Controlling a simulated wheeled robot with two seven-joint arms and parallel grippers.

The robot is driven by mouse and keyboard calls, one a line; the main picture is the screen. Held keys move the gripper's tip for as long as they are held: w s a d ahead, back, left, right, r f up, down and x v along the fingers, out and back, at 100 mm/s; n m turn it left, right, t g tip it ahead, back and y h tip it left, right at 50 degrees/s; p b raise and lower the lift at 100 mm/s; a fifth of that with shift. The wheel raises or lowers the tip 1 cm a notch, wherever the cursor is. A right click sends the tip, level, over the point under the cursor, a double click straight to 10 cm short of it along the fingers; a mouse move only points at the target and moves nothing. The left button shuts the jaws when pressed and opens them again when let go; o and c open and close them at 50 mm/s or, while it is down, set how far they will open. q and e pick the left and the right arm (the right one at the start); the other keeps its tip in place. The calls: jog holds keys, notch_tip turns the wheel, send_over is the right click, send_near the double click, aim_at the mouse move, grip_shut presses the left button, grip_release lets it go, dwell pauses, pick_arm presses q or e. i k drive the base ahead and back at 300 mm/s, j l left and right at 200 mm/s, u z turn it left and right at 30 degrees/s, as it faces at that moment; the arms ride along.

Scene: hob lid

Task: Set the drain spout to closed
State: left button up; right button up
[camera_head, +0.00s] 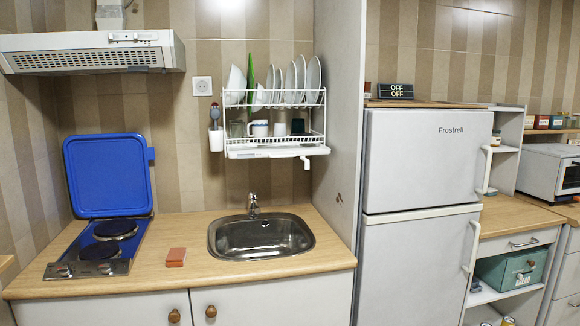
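The white drain spout (306,163) is a small piece at the right end of the drip tray (262,153). Its tip points down. The tray is under the white wire dish rack (275,137) on the tiled wall, above the sink (262,236). The spout hangs above the sink's back right side, near the tall side panel. The spout is too small to tell its exact setting. Neither of my grippers shows in the head view.
The rack holds several plates (300,80) and cups (259,128). Below are a faucet (253,204) and a red sponge-like block (176,256). A hob (100,249) with raised blue lid (107,175) stands left. A tall panel (340,120) and fridge (420,200) stand right.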

aim_at(306, 161)
jog(key=i+j+u, duration=0.2)
jog(key=i, duration=0.2)
jog(key=i+j+u, duration=0.15)
jog(key=i, duration=0.25)
jog(key=i+j+u, duration=0.2)
jog(key=i, duration=0.2)
jog(key=l, duration=0.1)
